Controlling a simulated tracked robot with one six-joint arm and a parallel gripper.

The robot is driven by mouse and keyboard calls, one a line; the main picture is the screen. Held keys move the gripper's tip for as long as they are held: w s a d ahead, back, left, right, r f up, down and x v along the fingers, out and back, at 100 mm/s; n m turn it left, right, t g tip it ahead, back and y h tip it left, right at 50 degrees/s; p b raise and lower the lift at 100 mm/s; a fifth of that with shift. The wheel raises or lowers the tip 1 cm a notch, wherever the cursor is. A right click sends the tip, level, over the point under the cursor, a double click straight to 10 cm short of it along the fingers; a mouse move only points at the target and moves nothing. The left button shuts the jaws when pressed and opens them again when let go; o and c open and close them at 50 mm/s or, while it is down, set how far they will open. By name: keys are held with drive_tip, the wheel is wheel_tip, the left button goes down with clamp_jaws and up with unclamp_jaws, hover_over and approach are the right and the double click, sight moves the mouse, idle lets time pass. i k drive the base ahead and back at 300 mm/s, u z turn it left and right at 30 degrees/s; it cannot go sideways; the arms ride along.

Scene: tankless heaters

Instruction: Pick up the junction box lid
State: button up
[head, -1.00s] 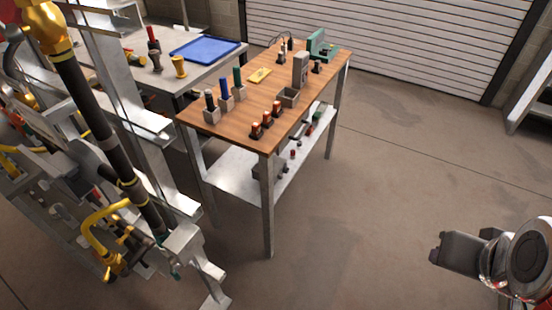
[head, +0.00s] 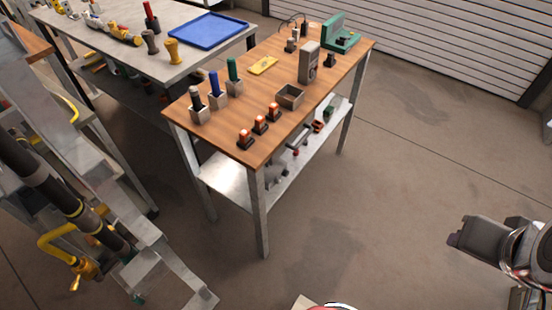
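No part is plainly marked as the junction box lid. A small open grey box (head: 290,96) sits on the wooden bench top (head: 240,127), right of its middle. A flat yellow piece (head: 262,65) lies on the bench behind it; I cannot tell whether this is the lid. What seems to be my gripper (head: 462,240) is a dark grey block at the right edge, in front of the bench and well apart from it. Its fingers cannot be made out, so I cannot tell whether it is open or shut.
An upright grey box (head: 309,62) and a green device (head: 341,32) stand at the bench's far end. Holders with coloured handles (head: 215,90) and orange-topped parts (head: 260,124) line the near side. A metal frame (head: 110,215) blocks the left. The floor (head: 400,180) at right is clear.

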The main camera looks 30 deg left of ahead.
sight(270, 172)
drive_tip(key=i, duration=1.15)
drive_tip(key=u, duration=3.45)
